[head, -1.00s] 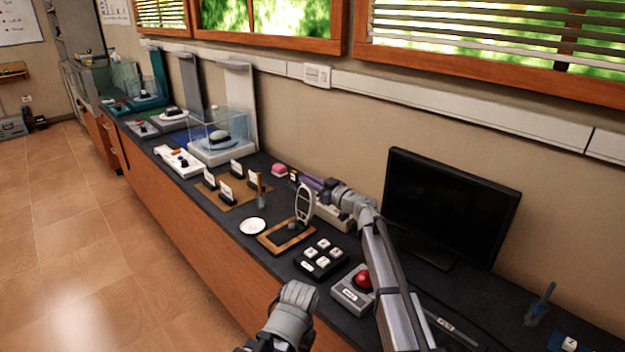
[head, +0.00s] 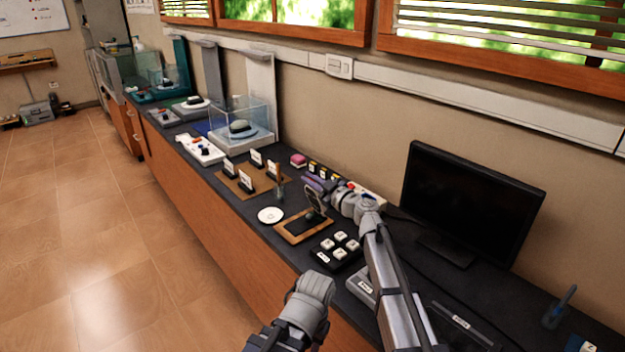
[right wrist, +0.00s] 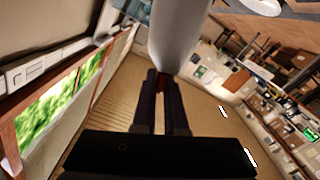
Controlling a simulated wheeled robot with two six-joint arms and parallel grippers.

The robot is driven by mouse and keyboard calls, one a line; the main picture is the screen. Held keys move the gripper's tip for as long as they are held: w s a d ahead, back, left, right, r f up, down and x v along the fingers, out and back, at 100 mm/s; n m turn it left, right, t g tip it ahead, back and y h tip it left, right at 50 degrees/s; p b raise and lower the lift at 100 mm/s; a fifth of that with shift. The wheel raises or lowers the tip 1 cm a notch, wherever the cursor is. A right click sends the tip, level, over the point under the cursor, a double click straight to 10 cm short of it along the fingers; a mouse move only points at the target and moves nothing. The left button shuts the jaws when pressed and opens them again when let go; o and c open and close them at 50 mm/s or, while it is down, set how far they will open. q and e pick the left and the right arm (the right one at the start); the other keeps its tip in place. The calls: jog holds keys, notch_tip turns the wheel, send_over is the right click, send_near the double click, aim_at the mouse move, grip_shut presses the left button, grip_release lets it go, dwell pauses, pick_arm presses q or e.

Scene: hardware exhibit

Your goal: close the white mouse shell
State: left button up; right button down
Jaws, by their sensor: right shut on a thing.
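The mouse shell (head: 317,202) stands raised, close to upright, above a dark mouse base (head: 313,217) on a wood-framed black pad (head: 289,233). In the head view it looks grey and small. My right gripper (head: 318,186) is at the shell's upper part, its purple fingers reaching in from the right. In the right wrist view, my dark fingers (right wrist: 163,76) are shut against a large smooth pale grey surface (right wrist: 178,35), which appears to be the shell close up. The fingers hide part of the contact.
A white round dish (head: 270,215) lies left of the pad. A dark block with white keys (head: 340,244) is in front right. Small signs on a brown board (head: 240,188) stand farther left. A black monitor (head: 470,200) stands at right.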

jog(key=c, duration=1)
grip_release()
jog(key=v, duration=0.8)
jog(key=shift+w, duration=0.1)
